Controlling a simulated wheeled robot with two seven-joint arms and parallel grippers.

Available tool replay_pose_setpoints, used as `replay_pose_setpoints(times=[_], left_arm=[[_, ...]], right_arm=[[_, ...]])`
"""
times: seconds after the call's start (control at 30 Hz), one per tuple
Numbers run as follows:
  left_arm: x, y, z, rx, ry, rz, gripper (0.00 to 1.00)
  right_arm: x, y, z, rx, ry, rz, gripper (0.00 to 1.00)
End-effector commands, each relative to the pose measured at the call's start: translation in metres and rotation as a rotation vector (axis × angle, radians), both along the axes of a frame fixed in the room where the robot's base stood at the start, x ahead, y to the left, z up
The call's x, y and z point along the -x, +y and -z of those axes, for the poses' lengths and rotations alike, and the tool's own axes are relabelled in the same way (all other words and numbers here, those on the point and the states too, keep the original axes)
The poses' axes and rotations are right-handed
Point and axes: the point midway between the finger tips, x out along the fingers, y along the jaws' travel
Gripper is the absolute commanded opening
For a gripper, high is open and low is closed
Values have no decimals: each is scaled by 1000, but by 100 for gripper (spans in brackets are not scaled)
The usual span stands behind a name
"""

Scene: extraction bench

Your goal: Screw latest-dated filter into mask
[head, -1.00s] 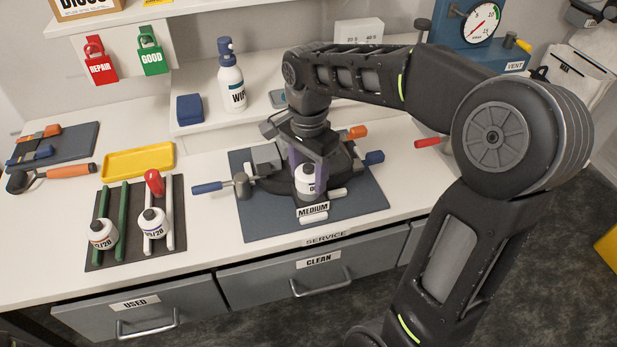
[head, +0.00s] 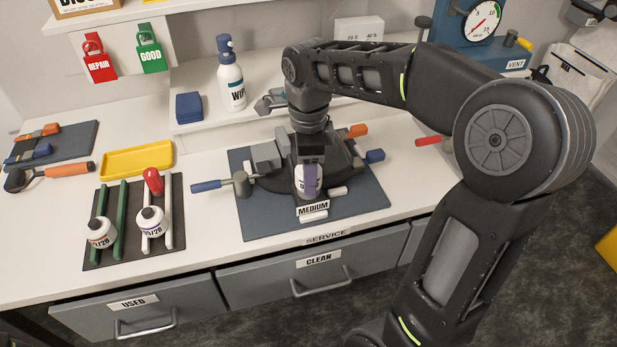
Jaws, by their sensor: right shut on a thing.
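The dark mask (head: 272,185) lies on a blue-grey mat in the middle of the bench, beside a "MEDIUM" label. A white filter (head: 299,184) is upright at the mask's front. My right gripper (head: 309,178) points down over it and is shut on it, with a finger across its label. The gripper hides the date and the joint between filter and mask. Two other white filters stand on the rack at left: one (head: 101,233) and another (head: 150,221), both with labels ending in "/28". My left gripper is not in view.
The dark rack (head: 93,254) has green and white rails and a red-topped piece (head: 153,181). A yellow tray (head: 138,160), a spray bottle (head: 231,80) and a gauge (head: 482,21) stand farther back. The bench front is clear.

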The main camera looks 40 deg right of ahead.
Motion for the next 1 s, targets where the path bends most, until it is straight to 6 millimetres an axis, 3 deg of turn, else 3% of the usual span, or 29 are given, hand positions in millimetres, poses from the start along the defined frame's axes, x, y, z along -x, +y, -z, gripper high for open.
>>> replay_pose_setpoints(times=[0.3,0.6,0.63,0.9,1.0], left_arm=[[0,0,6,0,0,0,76],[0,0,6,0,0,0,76],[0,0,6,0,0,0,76],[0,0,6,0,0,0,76],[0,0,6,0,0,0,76]], right_arm=[[0,0,1,0,0,515,2],[0,0,0,0,0,581,2],[0,0,0,0,0,581,51],[0,0,0,0,0,579,73],[0,0,0,0,0,578,73]])
